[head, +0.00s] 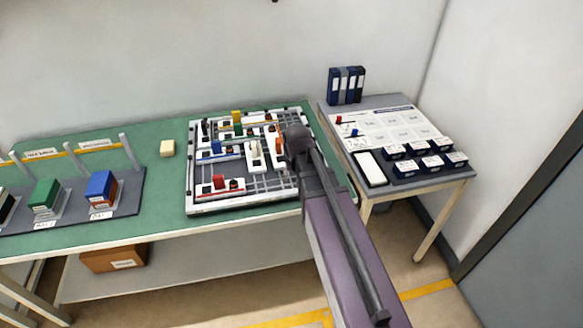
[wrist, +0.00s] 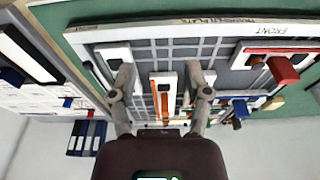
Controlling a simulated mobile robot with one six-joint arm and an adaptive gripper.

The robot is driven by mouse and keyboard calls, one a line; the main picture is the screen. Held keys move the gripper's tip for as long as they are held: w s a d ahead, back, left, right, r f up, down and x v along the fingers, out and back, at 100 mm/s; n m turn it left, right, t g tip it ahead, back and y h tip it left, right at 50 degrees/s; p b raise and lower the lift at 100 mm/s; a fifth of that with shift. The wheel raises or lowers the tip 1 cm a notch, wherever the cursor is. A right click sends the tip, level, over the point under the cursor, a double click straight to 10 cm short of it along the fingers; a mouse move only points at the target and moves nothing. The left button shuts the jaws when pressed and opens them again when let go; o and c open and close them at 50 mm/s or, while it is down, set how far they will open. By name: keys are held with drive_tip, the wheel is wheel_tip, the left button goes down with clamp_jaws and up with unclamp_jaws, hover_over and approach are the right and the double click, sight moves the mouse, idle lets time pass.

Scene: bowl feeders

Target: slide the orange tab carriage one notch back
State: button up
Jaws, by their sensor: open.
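The orange tab carriage (wrist: 154,90), a white block with an orange strip along it, lies on the grey slotted plate (wrist: 222,62). In the wrist view it sits between the spread fingers of my gripper (wrist: 161,80), with a gap on both sides. In the head view its orange part (head: 279,144) shows just left of my gripper (head: 295,150), and my wrist hides some of that area. My gripper is open and holds nothing. Whether the fingertips are above the carriage or down beside it is hard to tell.
Other white carriages crowd the plate: one with a red tab (head: 219,182), one with a blue tab (head: 216,147), and a plain one (head: 255,154) close to the orange one. A side table (head: 415,180) with small boxes stands right.

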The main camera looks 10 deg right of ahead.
drive_tip(key=shift+s+f, duration=0.15)
drive_tip(key=shift+s, duration=0.5)
drive_tip(key=s+g, duration=0.2)
drive_tip(key=s, duration=0.8)
drive_tip(key=shift+s, duration=0.2)
drive_tip(key=shift+f, duration=0.1)
idle(0.7)
